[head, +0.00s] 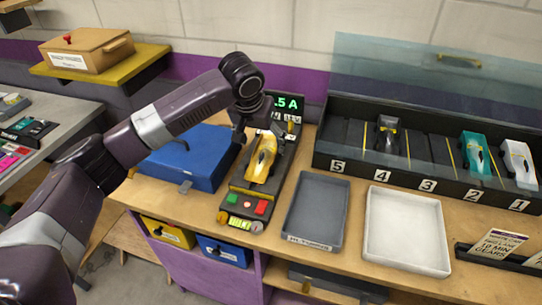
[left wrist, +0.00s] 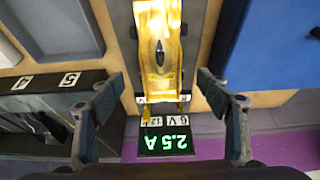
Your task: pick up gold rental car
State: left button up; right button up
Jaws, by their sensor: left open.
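The gold car (head: 262,160) sits on a dark test stand (head: 236,190) with a green-lit display on the counter. It also shows in the left wrist view (left wrist: 157,40), at the top centre, partly cut off by the frame edge. My left gripper (head: 256,130) is above the rear end of the stand, near the display. In the left wrist view my left gripper (left wrist: 160,78) is open, with one finger on each side of the car's line and nothing between them held. The display (left wrist: 165,138) reads 2.5 A. My right gripper is not in view.
A blue case (head: 190,158) stands close left of the stand. A grey tray (head: 316,210) and a white tray (head: 405,228) lie to the right. A numbered rack (head: 375,180) holds a dark, a teal and a white car, with a raised clear lid (head: 400,65).

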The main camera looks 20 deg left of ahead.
aim_at(263, 152)
pick_arm(q)
jog(key=shift+w+a+f, duration=0.1)
jog(key=shift+w+f, duration=0.15)
jog(key=shift+w, duration=0.2)
jog(key=shift+s+f+p, duration=0.35)
jog(key=shift+f+p, duration=0.4)
jog(key=shift+f, duration=0.1)
jog(key=shift+p+x, duration=0.45)
jog(key=shift+x, duration=0.3)
jog(key=x, duration=0.3)
jog(key=shift+r, duration=0.1)
jog(key=shift+w+f, duration=0.15)
jog(key=shift+f, duration=0.15)
jog(key=c, duration=1.1)
jog(key=shift+r, duration=0.1)
jog(key=c, duration=0.4)
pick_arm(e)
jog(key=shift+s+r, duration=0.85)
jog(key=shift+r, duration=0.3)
pick_arm(q)
jog(key=shift+r, duration=0.1)
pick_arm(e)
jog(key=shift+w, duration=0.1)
